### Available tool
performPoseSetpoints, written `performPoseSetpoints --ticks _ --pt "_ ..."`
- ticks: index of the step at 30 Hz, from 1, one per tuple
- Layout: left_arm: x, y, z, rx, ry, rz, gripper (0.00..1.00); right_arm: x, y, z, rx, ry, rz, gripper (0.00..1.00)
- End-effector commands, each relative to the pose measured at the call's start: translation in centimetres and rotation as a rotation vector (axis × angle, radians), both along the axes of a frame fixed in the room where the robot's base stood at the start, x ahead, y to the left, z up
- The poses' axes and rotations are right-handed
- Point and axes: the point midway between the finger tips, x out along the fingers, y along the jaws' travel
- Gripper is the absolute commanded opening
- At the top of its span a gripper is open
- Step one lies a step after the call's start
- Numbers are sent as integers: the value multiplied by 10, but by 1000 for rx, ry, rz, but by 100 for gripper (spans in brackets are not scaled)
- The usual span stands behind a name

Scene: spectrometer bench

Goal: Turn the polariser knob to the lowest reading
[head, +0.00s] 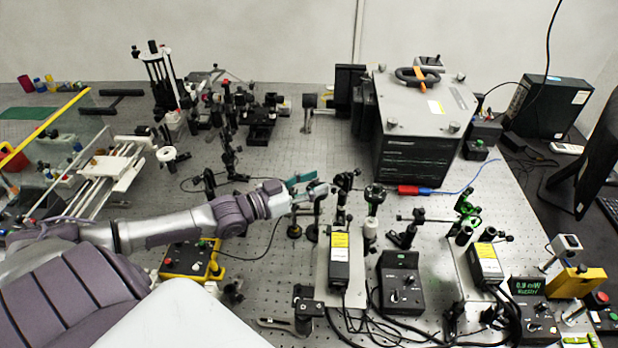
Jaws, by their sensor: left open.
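My left gripper (312,187) reaches in from the left over the middle of the optical bench (265,210), with its jaws open and nothing seen between them. Dark post-mounted optics stand just beyond its fingertips; contact cannot be told. A round dark mount (375,193) on a pale post stands a little to the right of the gripper, apart from it. Which of these mounts carries the polariser knob is too small to tell. A meter with a green lit display (530,286) stands at the lower right; its reading looks like about 0.0 mW, but is blurred. My right gripper is out of view.
A yellow-labelled box (340,262) and a black control box (401,287) stand in front, with loose cables nearby. A large grey-topped instrument (422,125) stands behind. A red-and-yellow control box (186,262) sits below my left arm. Bare bench shows behind the gripper.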

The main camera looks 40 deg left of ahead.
Motion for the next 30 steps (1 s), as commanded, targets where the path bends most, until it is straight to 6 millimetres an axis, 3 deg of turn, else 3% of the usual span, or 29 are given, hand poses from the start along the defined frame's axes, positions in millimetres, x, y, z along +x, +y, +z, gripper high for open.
performPoseSetpoints --ticks 5,21,30 --pt "-9 4 -1 1 3 1 44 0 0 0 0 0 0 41" --pt "-76 35 -2 0 5 0 44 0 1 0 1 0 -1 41" --pt "-102 48 -1 0 2 1 44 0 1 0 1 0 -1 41"
